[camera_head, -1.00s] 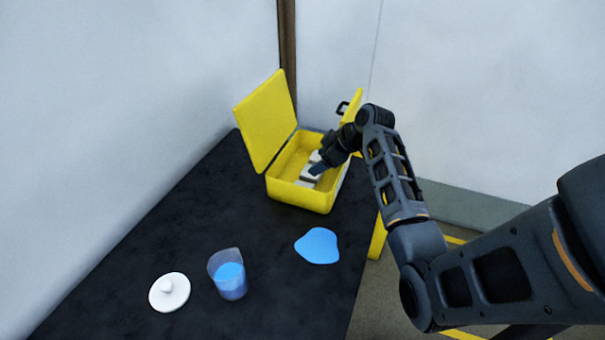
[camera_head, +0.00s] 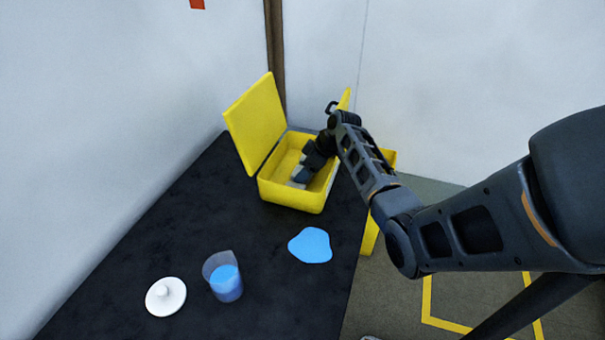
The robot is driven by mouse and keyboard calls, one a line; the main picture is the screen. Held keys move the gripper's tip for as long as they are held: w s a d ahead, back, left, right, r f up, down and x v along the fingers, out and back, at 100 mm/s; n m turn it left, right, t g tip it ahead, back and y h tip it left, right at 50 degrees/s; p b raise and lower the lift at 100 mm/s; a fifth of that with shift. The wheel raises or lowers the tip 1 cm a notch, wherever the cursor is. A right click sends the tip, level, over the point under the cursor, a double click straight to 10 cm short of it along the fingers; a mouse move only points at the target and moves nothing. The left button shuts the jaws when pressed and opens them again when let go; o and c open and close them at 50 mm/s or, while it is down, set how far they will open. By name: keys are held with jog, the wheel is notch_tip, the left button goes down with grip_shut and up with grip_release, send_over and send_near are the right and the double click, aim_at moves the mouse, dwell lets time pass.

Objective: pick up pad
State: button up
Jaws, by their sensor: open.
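Pale grey-white pads (camera_head: 296,184) lie inside the open yellow box (camera_head: 290,198) on the black table. My gripper (camera_head: 302,174) reaches down into the box from the right, over the pads. It is open, and its fingers and wrist hide most of the pads. I cannot tell whether the fingers touch a pad.
The box's yellow lid (camera_head: 256,122) stands open at its left. A blue puddle (camera_head: 311,246) lies on the black table (camera_head: 190,225) nearer the front. A beaker of blue liquid (camera_head: 224,280) and a white lid (camera_head: 166,296) stand front left. The left wall is close.

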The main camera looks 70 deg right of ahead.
jog(key=shift+f, duration=0.1)
jog(key=c, duration=0.7)
